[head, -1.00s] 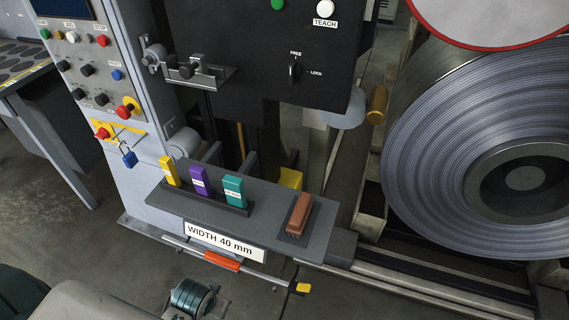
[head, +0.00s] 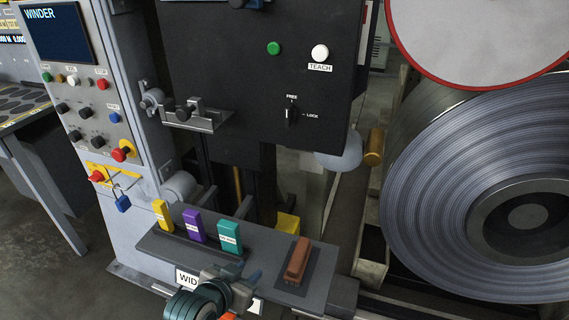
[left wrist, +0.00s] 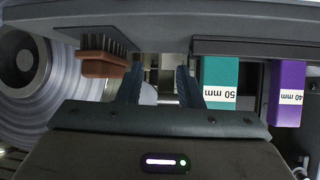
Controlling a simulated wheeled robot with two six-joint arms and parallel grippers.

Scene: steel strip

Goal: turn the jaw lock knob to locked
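The jaw lock knob (head: 291,115) is a small black knob on the dark panel. FREE is printed above it and LOCK to its right. Its grip stands upright, towards FREE. My left gripper (head: 238,276) is in front of the shelf's front edge, well below the knob and apart from it. In the left wrist view its two fingers (left wrist: 158,85) stand apart with nothing between them. The knob cannot be made out in that view. My right gripper is not in view.
The shelf (head: 335,262) holds yellow, purple and teal (head: 230,237) blocks and a brown-handled brush (head: 297,259). A bracket (head: 195,118) juts out left of the knob. A large steel coil (head: 440,190) stands at right. The space directly before the knob looks clear.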

